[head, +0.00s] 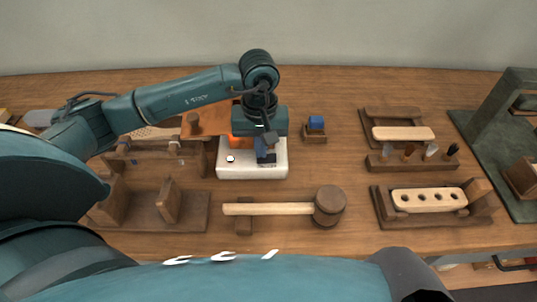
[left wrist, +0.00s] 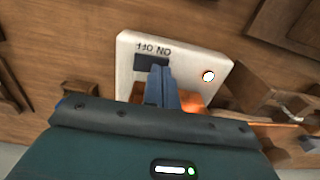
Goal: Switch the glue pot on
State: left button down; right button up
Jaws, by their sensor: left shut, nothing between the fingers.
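The glue pot has a white base (head: 229,171) in the middle of the bench, with an orange pot part (head: 239,142) behind my left gripper. In the left wrist view the white base (left wrist: 130,55) shows ON and OFF lettering, a dark switch (left wrist: 142,62) and a round white lamp or button (left wrist: 208,76). My left gripper (head: 266,160) is shut and empty, pointing down over the front of the base. Its fingertips (left wrist: 160,72) are over or at the dark switch and hide part of it. I cannot tell whether they touch it. My right gripper is not in view.
A wooden mallet (head: 270,209) lies in front of the glue pot. A blue block on a wooden stand (head: 315,125) is to the right. Wooden racks and holders (head: 160,212) stand at left, and a brush block with holes (head: 430,199) at right.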

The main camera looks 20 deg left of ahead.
pick_arm(q)
notch_tip(320, 180, up, 6)
jog(key=p, duration=0.2)
jog(key=shift+p, duration=0.3)
jog(key=shift+r, duration=0.1)
dwell(0.4)
